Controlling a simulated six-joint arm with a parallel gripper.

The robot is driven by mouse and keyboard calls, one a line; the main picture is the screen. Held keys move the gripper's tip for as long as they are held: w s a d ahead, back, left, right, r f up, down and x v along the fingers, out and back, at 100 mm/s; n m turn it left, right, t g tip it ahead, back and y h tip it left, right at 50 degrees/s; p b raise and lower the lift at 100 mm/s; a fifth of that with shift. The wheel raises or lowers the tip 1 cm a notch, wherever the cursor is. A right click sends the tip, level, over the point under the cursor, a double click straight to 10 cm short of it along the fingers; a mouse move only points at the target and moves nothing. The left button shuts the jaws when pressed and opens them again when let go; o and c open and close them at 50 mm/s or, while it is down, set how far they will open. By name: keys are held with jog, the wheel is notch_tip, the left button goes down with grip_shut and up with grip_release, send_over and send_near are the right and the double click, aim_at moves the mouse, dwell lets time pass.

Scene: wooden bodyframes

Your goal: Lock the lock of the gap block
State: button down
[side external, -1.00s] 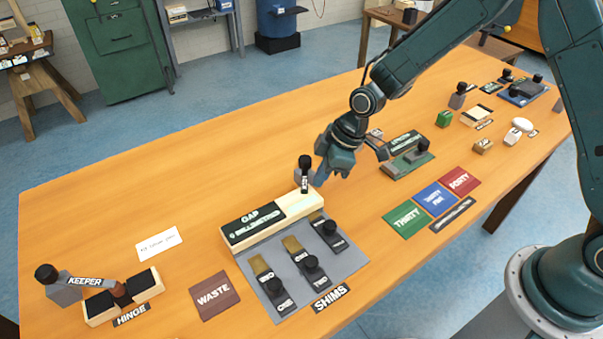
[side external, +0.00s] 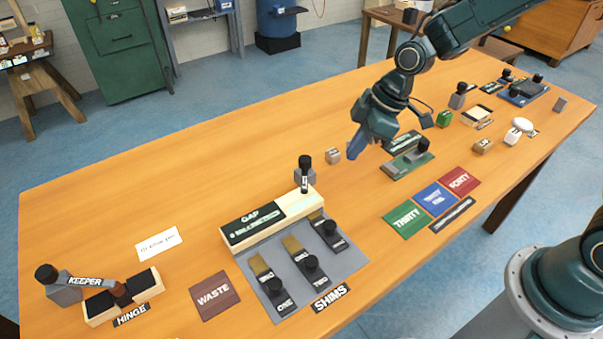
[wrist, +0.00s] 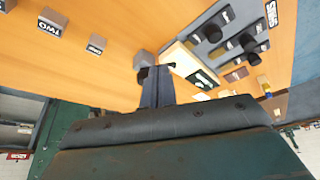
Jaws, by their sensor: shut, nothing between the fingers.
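The gap block (side external: 270,219) is a pale wooden block with a black label reading GAP, in the middle of the table; it also shows in the wrist view (wrist: 180,55). Its lock (side external: 304,172) is a grey base with a black-topped lever at the block's far right end. The lever looks upright in the side view. My gripper (side external: 354,152) is shut and empty, in the air to the right of the lock and apart from it. In the wrist view my fingers (wrist: 156,72) overlap the lock area, so contact cannot be judged there.
A grey shim plate (side external: 345,262) with several black-knobbed shims lies in front of the block. A small wooden cube (side external: 333,156) and a green fixture (side external: 408,162) are near my gripper. The hinge (side external: 125,296) with its keeper stands far left. The table's back left is clear.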

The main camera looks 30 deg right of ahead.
jog(key=shift+s+d+r, duration=0.15)
jog(key=shift+r, duration=0.35)
jog(key=shift+d+m, duration=0.15)
jog(key=shift+m, duration=0.15)
jog(key=shift+f, duration=0.1)
